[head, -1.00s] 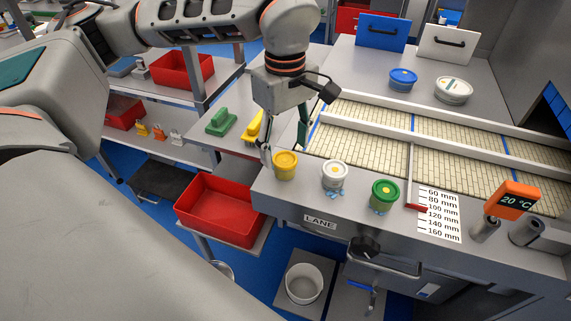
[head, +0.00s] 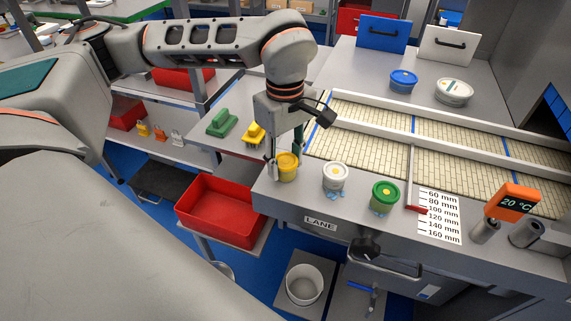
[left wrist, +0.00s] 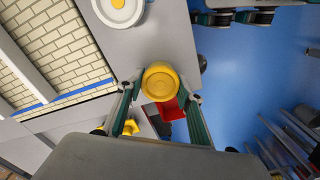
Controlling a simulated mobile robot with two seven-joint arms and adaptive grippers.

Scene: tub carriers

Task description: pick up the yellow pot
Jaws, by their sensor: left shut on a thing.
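The yellow pot (head: 287,167) stands upright at the left front corner of the grey bench, left of a white pot. It also shows in the left wrist view (left wrist: 160,82), between the two fingers. My left gripper (head: 286,160) is shut on the yellow pot, one finger on its left side and the other partly hidden behind it. In the left wrist view the gripper's fingers (left wrist: 160,95) flank the pot on both sides. I cannot tell whether the pot is clear of the bench top. My right gripper is not in view.
A white pot (head: 335,177) and a green pot (head: 384,197) stand to the right on the bench. A tiled lane (head: 370,150) with raised rails lies behind. A red tub (head: 222,209) sits lower left. An orange display (head: 512,203) stands at right.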

